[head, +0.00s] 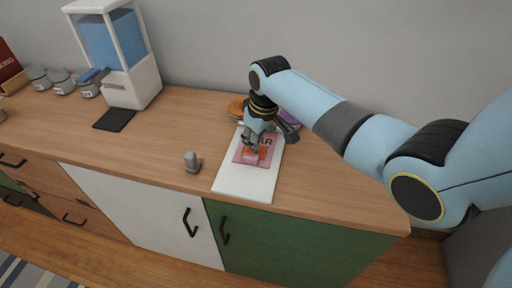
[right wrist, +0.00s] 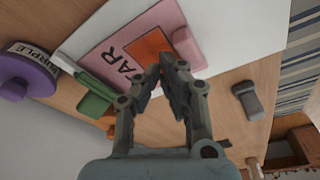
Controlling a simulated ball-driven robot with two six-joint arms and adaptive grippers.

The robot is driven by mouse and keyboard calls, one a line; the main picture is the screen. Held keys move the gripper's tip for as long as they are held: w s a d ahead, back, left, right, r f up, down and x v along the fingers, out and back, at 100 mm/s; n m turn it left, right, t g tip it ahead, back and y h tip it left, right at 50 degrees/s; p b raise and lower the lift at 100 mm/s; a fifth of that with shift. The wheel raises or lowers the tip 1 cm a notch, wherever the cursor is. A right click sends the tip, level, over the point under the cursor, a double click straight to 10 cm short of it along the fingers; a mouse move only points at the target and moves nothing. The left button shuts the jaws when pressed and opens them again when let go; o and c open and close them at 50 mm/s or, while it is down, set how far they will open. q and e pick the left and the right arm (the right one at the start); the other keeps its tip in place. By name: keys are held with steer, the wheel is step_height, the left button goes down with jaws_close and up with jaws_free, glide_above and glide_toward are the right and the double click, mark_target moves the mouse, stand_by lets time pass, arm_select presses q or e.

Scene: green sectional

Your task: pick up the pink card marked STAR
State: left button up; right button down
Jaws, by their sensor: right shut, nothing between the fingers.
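The pink card (head: 241,160) lies on a white board on the wooden counter, partly hidden by my right gripper. In the right wrist view the card (right wrist: 150,22) shows dark letters ending in "AR", an orange patch and a raised pink knob (right wrist: 188,48). My right gripper (head: 251,146) is over the card with its fingers shut and empty. In the right wrist view its fingertips (right wrist: 167,68) are close together beside the knob and in front of the orange patch. Whether they touch the card I cannot tell. My left gripper is not in view.
The white board (head: 245,188) reaches the counter's front. A small grey object (head: 192,161) stands left of it. A purple disc marked PURPLE (right wrist: 25,72) and green pieces (right wrist: 95,98) lie nearby. A blue-and-white dispenser (head: 135,80) stands at the back left.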

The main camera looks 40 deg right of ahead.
mark_target(248, 165)
steer(key=shift+f, duration=0.45)
steer(key=shift+r+p, duration=0.25)
steer(key=shift+p, duration=0.05)
stand_by(0.4)
stand_by(0.4)
steer(key=shift+s+a+p, duration=1.5)
steer(key=shift+a+p, duration=0.25)
steer(key=shift+a, duration=0.05)
steer(key=r+p, duration=0.4)
steer(key=p, duration=0.1)
steer(key=r+p, duration=0.2)
steer(key=r, duration=0.1)
steer(key=shift+w+d+p, duration=0.2)
steer(key=shift+d+p, duration=0.05)
steer(key=shift+p, duration=0.05)
